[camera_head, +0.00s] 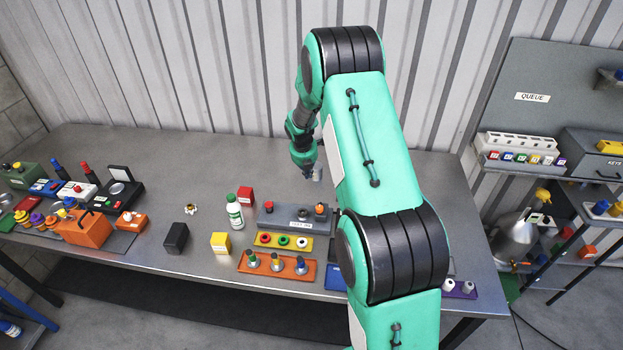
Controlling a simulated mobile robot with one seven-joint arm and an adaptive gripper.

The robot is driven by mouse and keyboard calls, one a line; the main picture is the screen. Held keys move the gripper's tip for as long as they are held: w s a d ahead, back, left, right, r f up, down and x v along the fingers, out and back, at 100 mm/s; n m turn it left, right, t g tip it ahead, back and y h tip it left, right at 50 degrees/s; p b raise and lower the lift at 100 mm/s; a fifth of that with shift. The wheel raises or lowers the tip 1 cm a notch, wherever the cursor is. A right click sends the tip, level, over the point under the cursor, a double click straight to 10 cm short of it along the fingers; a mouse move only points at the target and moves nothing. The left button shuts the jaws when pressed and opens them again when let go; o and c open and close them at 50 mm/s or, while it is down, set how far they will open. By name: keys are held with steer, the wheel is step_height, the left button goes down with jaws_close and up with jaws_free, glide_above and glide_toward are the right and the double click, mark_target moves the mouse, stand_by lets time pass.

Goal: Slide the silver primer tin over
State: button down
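My arm reaches from the bottom right over the steel bench (150,160), and its wrist bends down toward the back middle. My gripper (313,174) is small and low over the bench top, partly covered by the arm. Its fingers are too small to show whether they are open or shut, or whether they touch anything. I cannot make out a silver primer tin for certain. My arm hides the bench to the right of the gripper.
A white bottle with a green cap (235,212), a red cube (246,195), a yellow block (221,243) and a black block (176,237) stand left of a grey tray (283,217). The back middle of the bench is clear.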

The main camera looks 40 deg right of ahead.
mark_target(315, 177)
steer(key=x, duration=1)
steer(key=shift+w+d, duration=0.6)
steer(key=shift+d, duration=0.25)
steer(key=shift+w+d, duration=0.55)
steer(key=shift+d, duration=0.2)
steer(key=shift+w+d+p, duration=0.35)
steer(key=shift+w+d, duration=0.35)
steer(key=shift+d, duration=0.3)
steer(key=shift+s+a, duration=0.1)
steer(key=shift+a, duration=0.1)
